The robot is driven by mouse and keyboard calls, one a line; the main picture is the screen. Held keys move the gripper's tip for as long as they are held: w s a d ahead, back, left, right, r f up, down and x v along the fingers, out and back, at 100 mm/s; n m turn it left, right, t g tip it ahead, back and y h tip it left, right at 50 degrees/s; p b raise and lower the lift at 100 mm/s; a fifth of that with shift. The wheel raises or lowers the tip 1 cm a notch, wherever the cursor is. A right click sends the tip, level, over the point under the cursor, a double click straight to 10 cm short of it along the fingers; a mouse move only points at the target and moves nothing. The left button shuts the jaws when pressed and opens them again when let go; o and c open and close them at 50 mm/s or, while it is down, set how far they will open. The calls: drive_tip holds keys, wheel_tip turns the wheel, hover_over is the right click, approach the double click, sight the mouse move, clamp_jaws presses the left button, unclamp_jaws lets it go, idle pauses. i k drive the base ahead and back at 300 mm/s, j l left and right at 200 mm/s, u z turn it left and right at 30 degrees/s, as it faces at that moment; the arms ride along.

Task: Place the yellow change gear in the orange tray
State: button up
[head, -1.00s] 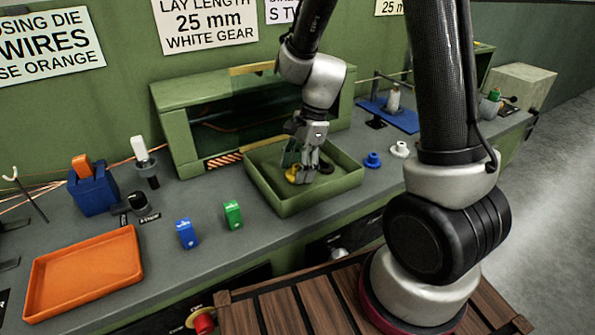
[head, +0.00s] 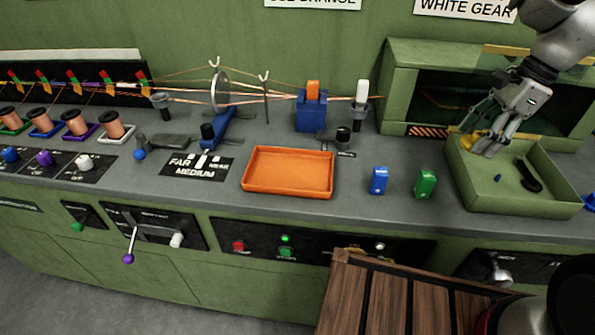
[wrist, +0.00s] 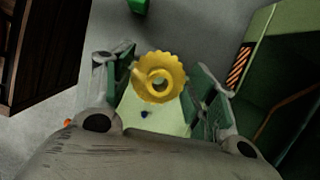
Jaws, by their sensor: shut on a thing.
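The yellow change gear (wrist: 160,78) is between the fingers of my gripper (wrist: 158,92) in the wrist view. It is toothed, with a round hub and a hole. In the head view the gear (head: 470,142) shows at the tips of my gripper (head: 478,140), at the left end of the green tray (head: 520,208), around rim height; I cannot tell the exact gap. The orange tray (head: 288,189) lies empty on the bench, well to the left of my gripper.
A blue block (head: 379,181) and a green block (head: 425,184) stand between the two trays. A blue holder with an orange piece (head: 312,108) and a white-topped post (head: 361,95) stand behind. The green tray holds a black part (head: 527,176) and a small blue piece.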

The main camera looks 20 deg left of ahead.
sight(290, 173)
drive_tip(key=k+j+u, duration=0.1)
drive_tip(key=j, duration=0.4)
drive_tip(key=k+j+u, duration=0.1)
drive_tip(key=j, duration=0.35)
drive_tip(key=j+u, duration=0.1)
drive_tip(key=j, duration=0.4)
drive_tip(key=k, duration=0.05)
